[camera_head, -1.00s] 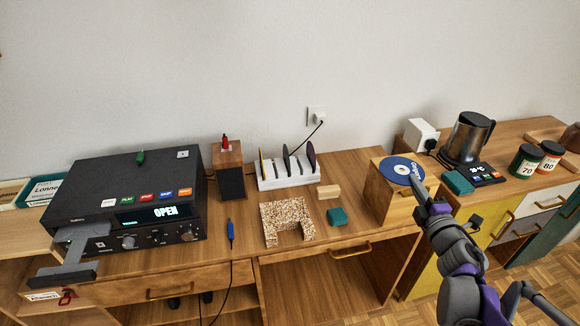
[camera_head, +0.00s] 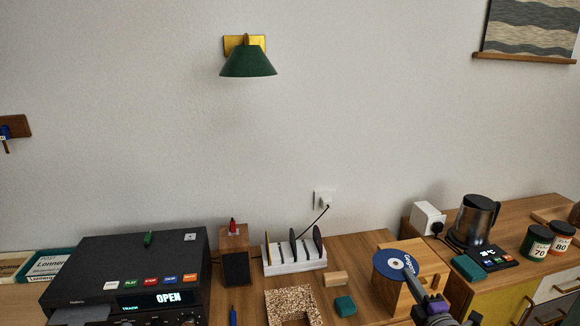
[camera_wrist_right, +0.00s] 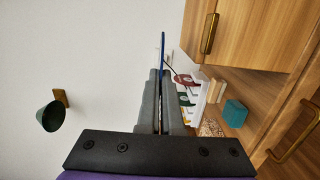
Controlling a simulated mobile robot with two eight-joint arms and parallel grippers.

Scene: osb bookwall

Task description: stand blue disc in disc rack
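The blue disc (camera_head: 388,267) has a white centre and shows nearly face-on in the head view, in front of a wooden box. My right gripper (camera_head: 420,298) is shut on its edge. In the right wrist view the disc (camera_wrist_right: 163,50) is edge-on between the closed fingers (camera_wrist_right: 161,105). The white disc rack (camera_head: 297,267) stands on the desk to the left of the box and holds a few upright discs. The rack also shows in the wrist view (camera_wrist_right: 200,97), beyond and right of the fingers, apart from the held disc. My left gripper is out of view.
The wooden box (camera_head: 432,262) is beside the right gripper. A small wood block (camera_head: 335,278), a teal block (camera_head: 345,305) and a speckled U-shaped piece (camera_head: 290,303) lie before the rack. A black player (camera_head: 130,265) is left; a kettle (camera_head: 473,222) is right.

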